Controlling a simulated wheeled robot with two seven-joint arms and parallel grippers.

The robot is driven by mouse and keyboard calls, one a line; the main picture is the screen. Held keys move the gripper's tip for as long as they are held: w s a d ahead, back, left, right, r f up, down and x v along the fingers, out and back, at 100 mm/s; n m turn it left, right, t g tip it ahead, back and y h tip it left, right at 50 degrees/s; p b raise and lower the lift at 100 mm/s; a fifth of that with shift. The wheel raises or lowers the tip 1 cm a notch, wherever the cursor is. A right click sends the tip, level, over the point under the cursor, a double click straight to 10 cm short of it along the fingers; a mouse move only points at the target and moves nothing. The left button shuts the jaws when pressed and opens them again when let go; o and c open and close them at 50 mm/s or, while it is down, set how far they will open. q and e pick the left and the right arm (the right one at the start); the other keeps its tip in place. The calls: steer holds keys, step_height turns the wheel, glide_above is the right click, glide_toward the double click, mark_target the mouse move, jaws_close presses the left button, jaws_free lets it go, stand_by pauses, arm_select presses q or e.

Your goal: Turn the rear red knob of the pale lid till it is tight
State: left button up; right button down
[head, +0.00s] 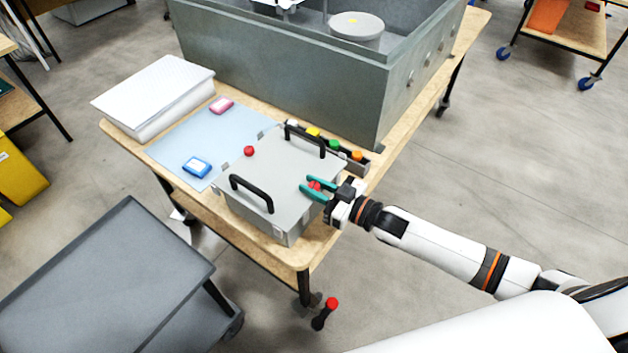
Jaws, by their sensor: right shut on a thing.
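The pale lid (290,168) lies flat on a grey box on the wooden table, with two black handles. One red knob (249,151) stands free at the lid's left edge. A second red knob (315,186) is at the lid's right edge, between the teal fingers of my right gripper (318,188). The gripper is shut on this knob from the right, and the fingers partly hide it. How tight the knob sits cannot be seen. My left gripper is not in view.
A large grey housing (290,85) stands behind the lid. A row of coloured caps (334,145) lies between them. A blue mat (180,140) holds a blue item (197,167) and a pink item (222,104). A white stack (155,95) is at left, a grey cart (110,275) in front.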

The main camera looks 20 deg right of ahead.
steer(key=shift+m+t+h+p, duration=1.05)
steer(key=shift+m+t+h, duration=0.4)
steer(key=shift+h, duration=0.55)
steer(key=shift+m, duration=0.25)
steer(key=c, duration=1.2)
jaws_free()
steer(key=shift+c, duration=0.2)
steer(key=b+v, duration=0.1)
steer(key=v, duration=1.1)
steer(key=shift+b, duration=0.35)
steer(key=shift+a+r, duration=0.1)
